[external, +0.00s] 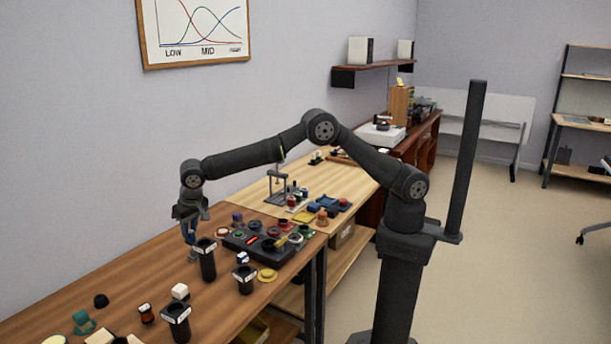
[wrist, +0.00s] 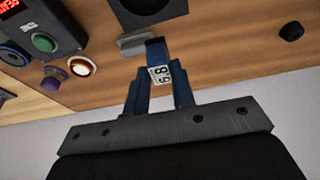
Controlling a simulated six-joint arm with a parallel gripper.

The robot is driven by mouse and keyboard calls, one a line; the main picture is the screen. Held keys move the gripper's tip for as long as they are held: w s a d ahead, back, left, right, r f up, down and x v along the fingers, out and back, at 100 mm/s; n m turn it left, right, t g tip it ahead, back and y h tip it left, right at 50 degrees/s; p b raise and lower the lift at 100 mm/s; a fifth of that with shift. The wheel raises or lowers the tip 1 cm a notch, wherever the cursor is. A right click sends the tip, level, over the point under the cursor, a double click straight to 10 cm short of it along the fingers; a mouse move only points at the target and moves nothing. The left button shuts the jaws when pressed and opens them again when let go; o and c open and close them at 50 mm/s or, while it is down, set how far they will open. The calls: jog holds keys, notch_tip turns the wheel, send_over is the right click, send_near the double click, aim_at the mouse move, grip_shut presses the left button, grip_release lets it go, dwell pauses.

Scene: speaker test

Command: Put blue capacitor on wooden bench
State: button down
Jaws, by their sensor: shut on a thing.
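My gripper (external: 190,232) points down over the left part of the brown wooden bench (external: 130,290). In the wrist view, its two bluish fingers (wrist: 160,95) are shut on a dark blue capacitor (wrist: 156,51) with a white printed label. The fingers cover part of its sides. In the external view the capacitor is small and hard to tell from the fingers. A small grey block (wrist: 133,46) shows beside the capacitor in the wrist view; I cannot tell whether they touch. The wooden bench top (wrist: 225,50) lies below.
A black cup (external: 207,262) stands close to my gripper, with more black cups (external: 177,322) nearby. A dark device (external: 250,243) with buttons lies to the right; its green button (wrist: 43,42) shows in the wrist view. A black knob (external: 101,300) sits further left. Bare wood lies between.

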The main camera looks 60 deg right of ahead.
aim_at(190, 231)
notch_tip(190, 231, up, 9)
jog(key=w+d+f, duration=0.1)
jog(key=w+d, duration=0.4)
jog(key=d, duration=0.5)
jog(key=w+d, duration=0.4)
jog(key=d, duration=0.5)
jog(key=w+d+f, duration=0.1)
jog(key=w+d, duration=0.4)
jog(key=d, duration=0.5)
jog(key=s+d+f, duration=0.2)
jog(key=d, duration=3)
jog(key=shift+s+d, duration=0.15)
jog(key=shift+d, duration=0.25)
jog(key=shift+a+f, duration=0.1)
